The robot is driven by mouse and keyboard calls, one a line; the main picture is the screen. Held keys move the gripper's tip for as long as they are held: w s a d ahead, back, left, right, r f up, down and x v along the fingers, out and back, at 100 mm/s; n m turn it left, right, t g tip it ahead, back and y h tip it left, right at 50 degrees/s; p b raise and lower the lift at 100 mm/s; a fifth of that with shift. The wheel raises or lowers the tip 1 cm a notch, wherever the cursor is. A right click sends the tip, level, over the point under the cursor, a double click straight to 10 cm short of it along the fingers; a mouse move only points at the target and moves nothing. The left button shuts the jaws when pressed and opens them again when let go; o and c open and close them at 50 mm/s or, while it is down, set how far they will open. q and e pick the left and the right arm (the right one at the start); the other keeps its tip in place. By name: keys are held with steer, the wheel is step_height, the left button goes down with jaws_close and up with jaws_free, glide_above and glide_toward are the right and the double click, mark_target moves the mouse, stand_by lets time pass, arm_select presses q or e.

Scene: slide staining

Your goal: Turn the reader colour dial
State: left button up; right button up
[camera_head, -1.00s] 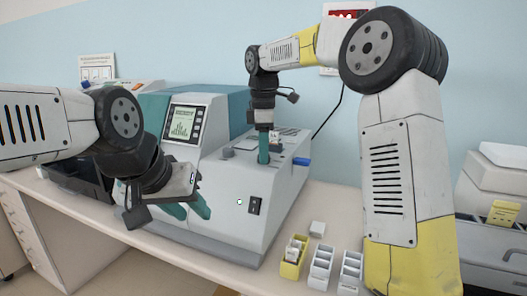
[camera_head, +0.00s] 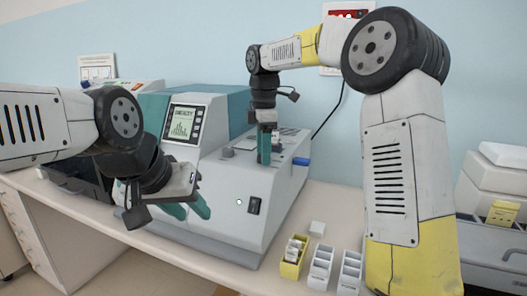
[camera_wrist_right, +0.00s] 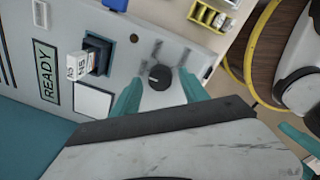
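The reader (camera_head: 221,185) is a grey and teal machine on the bench. Its dial (camera_wrist_right: 159,76) is a round black knob with a white mark, on the panel in the right wrist view. My right gripper (camera_head: 266,160) points down over the reader's top. In the right wrist view its two teal fingers (camera_wrist_right: 159,80) are apart, one on each side of the dial; I cannot tell whether they touch it. In the head view the dial is hidden by the gripper. My left gripper (camera_head: 188,211) is open and empty in front of the reader.
A READY display (camera_wrist_right: 46,76) and a slot holding labelled slides (camera_wrist_right: 90,60) are beside the dial. The reader's screen (camera_head: 182,123) shows a bar graph. Small slide racks (camera_head: 321,266) stand on the bench at front right. A blue part (camera_head: 301,161) sticks out from the reader's side.

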stand_by(0.3)
steer(key=r, duration=0.7)
steer(key=shift+s, duration=0.2)
steer(key=shift+r, duration=0.35)
steer(key=shift+s, duration=0.1)
